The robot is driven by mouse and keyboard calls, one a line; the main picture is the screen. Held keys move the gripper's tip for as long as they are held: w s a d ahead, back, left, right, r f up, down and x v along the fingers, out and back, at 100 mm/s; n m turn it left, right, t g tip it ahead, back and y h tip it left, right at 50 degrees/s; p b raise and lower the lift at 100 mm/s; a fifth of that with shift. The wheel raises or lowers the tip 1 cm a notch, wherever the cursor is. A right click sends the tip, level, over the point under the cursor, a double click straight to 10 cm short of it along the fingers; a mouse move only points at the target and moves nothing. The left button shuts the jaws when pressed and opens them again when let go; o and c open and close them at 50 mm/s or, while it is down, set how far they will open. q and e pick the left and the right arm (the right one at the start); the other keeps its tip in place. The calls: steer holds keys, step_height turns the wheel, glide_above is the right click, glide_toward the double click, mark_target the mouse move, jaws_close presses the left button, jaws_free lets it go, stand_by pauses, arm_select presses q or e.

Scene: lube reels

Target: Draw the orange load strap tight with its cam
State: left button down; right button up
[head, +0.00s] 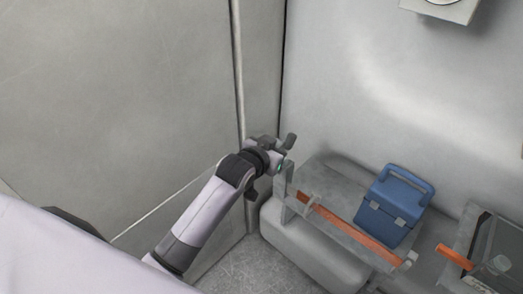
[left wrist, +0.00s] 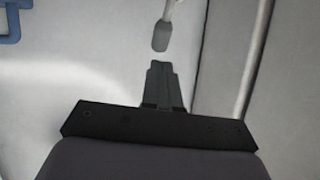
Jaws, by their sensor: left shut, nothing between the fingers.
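The orange load strap (head: 350,222) runs along the front of a grey shelf, below a blue box. At its left end stands a grey upright bracket (head: 289,186), which I take for the cam's mount. My left gripper (head: 282,148) is above this bracket, shut and empty. A grey lever with a rounded end (head: 291,140) shows at the fingertips in the head view. In the left wrist view, the lever end (left wrist: 161,37) lies just beyond the shut fingers (left wrist: 162,82), with a small gap in the picture. My right gripper is out of view.
The blue box (head: 393,205) with a handle stands on the grey shelf (head: 328,181). A dark-topped case (head: 495,250) and a short orange bar (head: 455,257) are at the right. Walls stand close behind and left; a vertical pipe (head: 238,70) runs down the corner.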

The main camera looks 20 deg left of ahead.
arm_select(q)
steer(key=d+r+v, duration=0.1)
steer(key=v, duration=0.7)
steer(key=s+a+f+g, duration=0.2)
steer(key=s+a+f, duration=0.1)
steer(key=s+f, duration=1.6)
steer(key=shift+s+f, duration=0.35)
steer(key=shift+s, duration=0.1)
steer(key=shift+a+g, duration=0.1)
steer(key=shift+g, duration=0.2)
